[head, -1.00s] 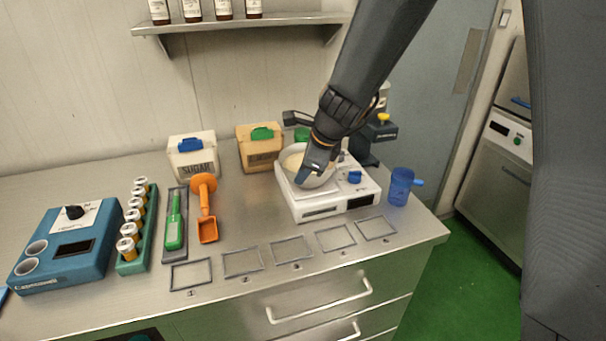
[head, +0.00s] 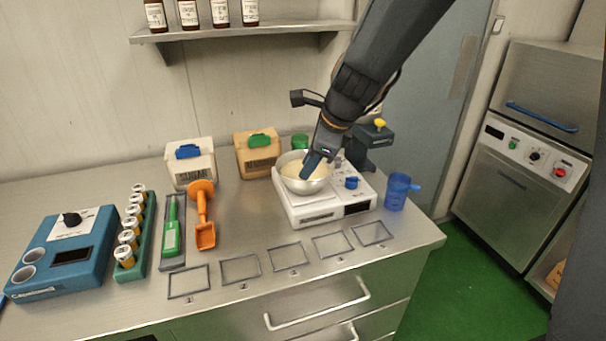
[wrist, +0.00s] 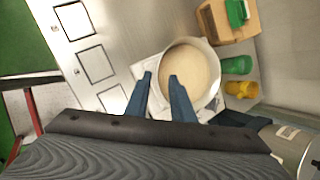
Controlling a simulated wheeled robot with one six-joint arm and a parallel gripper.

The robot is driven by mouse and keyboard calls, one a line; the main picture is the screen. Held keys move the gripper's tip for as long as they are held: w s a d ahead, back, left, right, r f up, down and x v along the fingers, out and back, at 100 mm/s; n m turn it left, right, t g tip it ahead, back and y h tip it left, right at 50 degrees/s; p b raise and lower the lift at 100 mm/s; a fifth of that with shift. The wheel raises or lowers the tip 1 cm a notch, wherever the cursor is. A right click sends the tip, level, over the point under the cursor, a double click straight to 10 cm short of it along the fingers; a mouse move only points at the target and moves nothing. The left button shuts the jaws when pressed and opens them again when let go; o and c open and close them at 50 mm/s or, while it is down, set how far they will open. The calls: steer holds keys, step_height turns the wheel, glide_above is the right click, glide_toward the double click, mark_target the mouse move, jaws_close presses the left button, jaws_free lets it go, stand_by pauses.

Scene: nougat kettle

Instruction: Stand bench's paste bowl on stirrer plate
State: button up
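The paste bowl (head: 306,172), a steel bowl of cream-coloured paste, sits upright on the white stirrer plate (head: 313,212), towards its left side. The stirrer plate has a blue knob and a dark display. My gripper (head: 313,168) reaches down at the bowl's right side, with a blue finger over the paste. In the wrist view, the two fingers (wrist: 160,78) are spread apart, with the rim of the bowl (wrist: 188,70) between them. The gap around the rim looks wide, and I see no grip on it. The gripper hides part of the bowl's right rim.
A blue jug (head: 397,192) stands right of the stirrer plate. Behind are a sugar box (head: 191,165), a tan box (head: 257,157) and a dark device with a yellow knob (head: 372,142). Outlined squares line the front. An orange scoop (head: 203,210) lies left.

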steer(key=shift+v, duration=2.35)
steer(key=s+d+f+n+g+h, duration=0.1)
steer(key=s+d+f+n, duration=0.4)
steer(key=n, duration=0.5)
steer(key=s+d+f+n+g+h, duration=0.1)
steer(key=s+d+f+n+h, duration=0.1)
steer(key=s+d+f+n, duration=0.4)
steer(key=s+d+n, duration=0.2)
steer(key=s+n, duration=0.2)
steer(key=shift+s+d+f+g+h, duration=0.15)
steer(key=shift+s+d+g+h, duration=0.1)
steer(key=shift+d+g+h, duration=0.05)
step_height(320, 180, down, 4)
steer(key=b, duration=0.3)
steer(key=shift+r, duration=0.25)
